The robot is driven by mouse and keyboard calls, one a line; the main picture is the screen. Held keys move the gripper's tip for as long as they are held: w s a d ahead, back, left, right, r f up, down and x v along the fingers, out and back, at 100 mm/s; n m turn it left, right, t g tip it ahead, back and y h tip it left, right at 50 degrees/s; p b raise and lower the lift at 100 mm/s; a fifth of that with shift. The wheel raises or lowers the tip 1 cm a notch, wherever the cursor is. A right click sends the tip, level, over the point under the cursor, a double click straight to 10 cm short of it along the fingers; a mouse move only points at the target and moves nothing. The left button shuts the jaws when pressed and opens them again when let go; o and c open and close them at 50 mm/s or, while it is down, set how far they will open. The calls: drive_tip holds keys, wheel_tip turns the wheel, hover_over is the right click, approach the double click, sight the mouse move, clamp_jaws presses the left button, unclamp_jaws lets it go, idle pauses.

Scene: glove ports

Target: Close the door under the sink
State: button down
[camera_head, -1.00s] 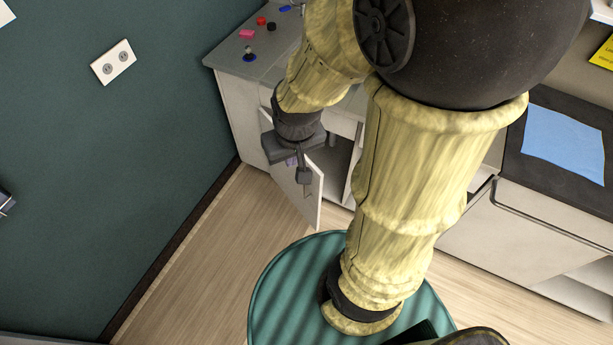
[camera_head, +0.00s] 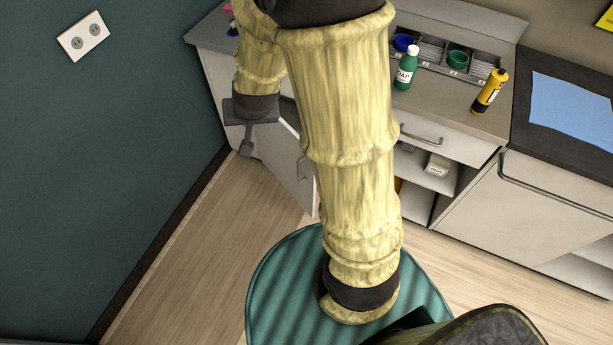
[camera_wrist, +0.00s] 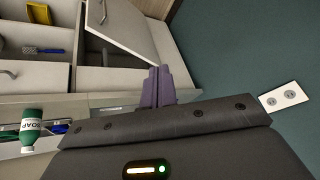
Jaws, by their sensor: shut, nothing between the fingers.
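The light grey cabinet door (camera_head: 285,170) stands open at an angle below the counter, low on the left side of the cabinets. Part of it is hidden behind my arm, and a handle shows on its face. In the wrist view the door (camera_wrist: 122,28) is ajar beside a dark cabinet opening (camera_wrist: 93,46). My gripper (camera_head: 247,148) is shut and empty, to the left of the door near the wall. In the wrist view its fingers (camera_wrist: 157,86) overlap the door's lower end; I cannot tell whether they touch it. The sink is not visible.
A green soap bottle (camera_head: 405,68) and a yellow bottle (camera_head: 489,91) stand on the counter (camera_head: 447,105). Open shelves (camera_head: 428,177) lie right of my arm. The teal wall (camera_head: 110,130) bounds the left. The wooden floor (camera_head: 205,255) before the door is clear.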

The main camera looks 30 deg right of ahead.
drive_tip(key=w+d+f+m+t+h+b, duration=0.15)
drive_tip(key=w+f+m+h+b, duration=0.35)
drive_tip(key=f+b, duration=0.55)
drive_tip(key=w+d+f+m+t+h+b, duration=0.1)
drive_tip(key=w+d+f+m+h+b, duration=0.15)
drive_tip(key=w+f+b, duration=0.8)
drive_tip(key=s+f+m+g+h+b, duration=0.2)
drive_tip(key=s+f+h+b, duration=0.3)
drive_tip(key=f, duration=0.5)
drive_tip(key=s+f+m+g+h+b, duration=0.2)
drive_tip(key=s+f+h+b, duration=0.3)
drive_tip(key=f, duration=0.6)
drive_tip(key=shift+s+d+f+m+g, duration=0.15)
drive_tip(key=shift+s+d+m+g, duration=0.2)
drive_tip(key=shift+s, duration=0.7)
drive_tip(key=b+x, duration=0.3)
drive_tip(key=x, duration=1)
drive_tip(key=shift+w+d, duration=0.15)
drive_tip(key=shift+d, duration=0.2)
drive_tip(key=shift+d, duration=0.15)
